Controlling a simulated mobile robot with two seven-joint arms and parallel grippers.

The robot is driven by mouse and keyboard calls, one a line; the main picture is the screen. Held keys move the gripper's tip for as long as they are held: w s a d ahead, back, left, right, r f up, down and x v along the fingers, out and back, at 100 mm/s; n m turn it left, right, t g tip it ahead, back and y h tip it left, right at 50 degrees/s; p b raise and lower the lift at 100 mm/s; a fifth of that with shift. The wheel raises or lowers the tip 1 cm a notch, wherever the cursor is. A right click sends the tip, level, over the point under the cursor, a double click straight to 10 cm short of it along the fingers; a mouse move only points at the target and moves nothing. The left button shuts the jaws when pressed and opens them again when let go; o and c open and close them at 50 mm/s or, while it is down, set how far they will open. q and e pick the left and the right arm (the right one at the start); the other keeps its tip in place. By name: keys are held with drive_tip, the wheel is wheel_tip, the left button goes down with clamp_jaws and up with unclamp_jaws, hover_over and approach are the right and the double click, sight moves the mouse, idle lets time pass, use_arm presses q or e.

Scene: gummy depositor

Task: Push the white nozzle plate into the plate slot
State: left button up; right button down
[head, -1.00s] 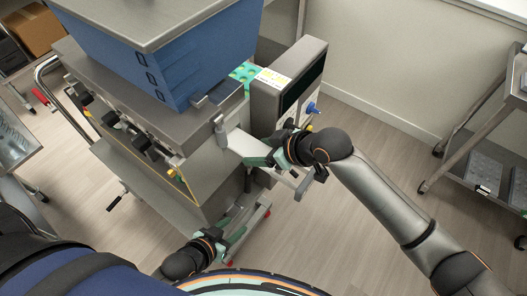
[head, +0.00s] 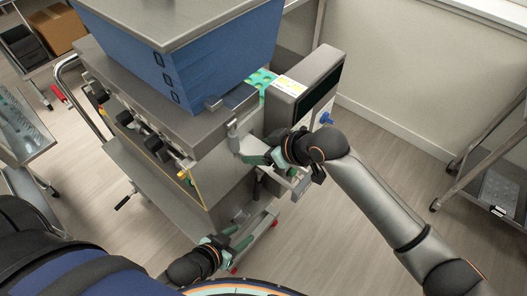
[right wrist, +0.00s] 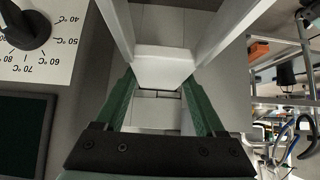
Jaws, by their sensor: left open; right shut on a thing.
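The white nozzle plate (right wrist: 165,68) shows in the right wrist view as a pale block between the green fingers of my right gripper (right wrist: 160,92). My right gripper is shut on it. In the head view my right gripper (head: 270,157) is at the machine's front, just below the control box, and only a little of the plate shows past the fingers. The plate slot is hidden behind the gripper and plate, so I cannot tell how deep the plate sits. My left gripper (head: 236,239) is open and empty, low beside the machine's base.
The steel machine (head: 215,165) carries a blue hopper (head: 190,55) and a control box (head: 305,90) with a dark screen. A small lever (head: 233,137) stands left of my right gripper. A rack (head: 490,150) stands at the right. The floor between is clear.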

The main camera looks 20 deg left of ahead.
sight(249, 146)
drive_tip(key=shift+w+a+b, duration=0.25)
drive_tip(key=shift+a+b, duration=0.05)
drive_tip(key=shift+a, duration=0.4)
drive_tip(key=shift+w+a+b, duration=0.2)
drive_tip(key=shift+a+b, duration=0.05)
drive_tip(key=shift+a, duration=0.4)
drive_tip(key=shift+d, duration=0.1)
drive_tip(key=shift+r, duration=0.1)
drive_tip(key=shift+s+d+p, duration=0.1)
drive_tip(key=shift+d+p, duration=0.05)
drive_tip(key=shift+p, duration=0.3)
drive_tip(key=shift+p, duration=0.35)
drive_tip(key=shift+a, duration=0.25)
